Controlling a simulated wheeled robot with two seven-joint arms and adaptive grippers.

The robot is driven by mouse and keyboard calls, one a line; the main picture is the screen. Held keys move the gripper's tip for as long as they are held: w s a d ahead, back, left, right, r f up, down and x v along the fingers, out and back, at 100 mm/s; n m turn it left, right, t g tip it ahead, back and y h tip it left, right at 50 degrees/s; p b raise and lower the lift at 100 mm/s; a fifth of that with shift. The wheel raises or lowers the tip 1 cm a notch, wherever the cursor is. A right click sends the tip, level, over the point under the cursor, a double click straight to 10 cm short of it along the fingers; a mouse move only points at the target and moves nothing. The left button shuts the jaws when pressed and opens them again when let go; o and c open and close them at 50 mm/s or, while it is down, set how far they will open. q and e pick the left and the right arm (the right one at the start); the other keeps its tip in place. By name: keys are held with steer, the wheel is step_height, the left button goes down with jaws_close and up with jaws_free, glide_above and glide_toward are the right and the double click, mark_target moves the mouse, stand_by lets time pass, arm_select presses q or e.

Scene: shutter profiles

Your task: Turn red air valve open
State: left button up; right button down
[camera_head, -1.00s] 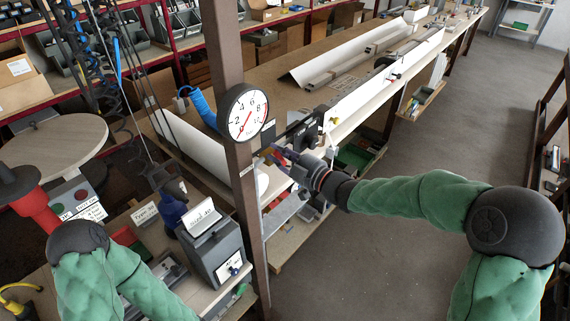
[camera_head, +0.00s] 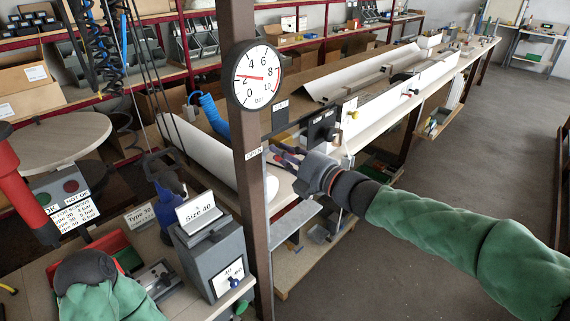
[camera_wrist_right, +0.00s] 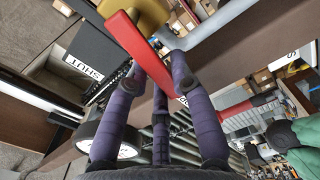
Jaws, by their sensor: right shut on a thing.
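The red valve handle (camera_wrist_right: 128,36) is a flat red bar on a brass-yellow body (camera_wrist_right: 135,12) in the right wrist view. My right gripper (camera_wrist_right: 155,75) is shut on it, its purple fingers on either side of the bar. In the head view this gripper (camera_head: 283,156) is beside the brown post, and the handle cannot be made out there. The round pressure gauge (camera_head: 266,92) on the post has its red needle pointing left, near the 2. My left gripper is out of view.
The brown post (camera_head: 238,135) stands close to the right gripper. A grey box with a "Size 40" sign (camera_head: 198,212) and a blue tool (camera_head: 172,202) are left of it. A long bench with white profiles (camera_head: 365,72) runs behind. The floor at right is clear.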

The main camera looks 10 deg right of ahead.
steer(key=shift+a+f+n+b, duration=0.15)
steer(key=shift+f+n+b, duration=0.4)
steer(key=shift+n+b, duration=0.65)
steer(key=c, duration=1)
jaws_free()
steer(key=shift+c, duration=0.2)
steer(key=shift+s, duration=0.1)
steer(key=v, duration=1.2)
